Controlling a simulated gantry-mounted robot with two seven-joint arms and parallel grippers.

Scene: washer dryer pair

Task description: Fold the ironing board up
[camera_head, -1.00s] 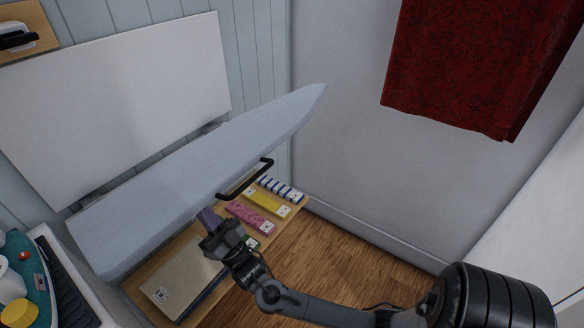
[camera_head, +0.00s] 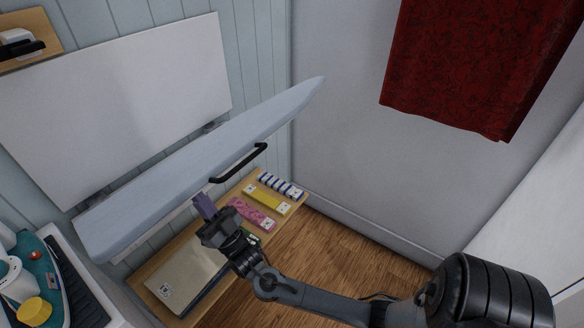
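The light blue ironing board (camera_head: 200,165) is mounted at the wall on the left, below a white panel (camera_head: 120,110). It is tilted, with its outer edge raised and its pointed end toward the corner. A black handle (camera_head: 240,163) runs along its outer edge. My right gripper (camera_head: 204,206), on the arm coming in from the lower right, has its purple fingertips up at the board's lower outer edge, left of the handle. I cannot tell whether they touch it or how far apart the fingers are. My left gripper is not in view.
A machine top with items (camera_head: 85,300) stands at lower left. A red cloth (camera_head: 470,70) hangs at upper right.

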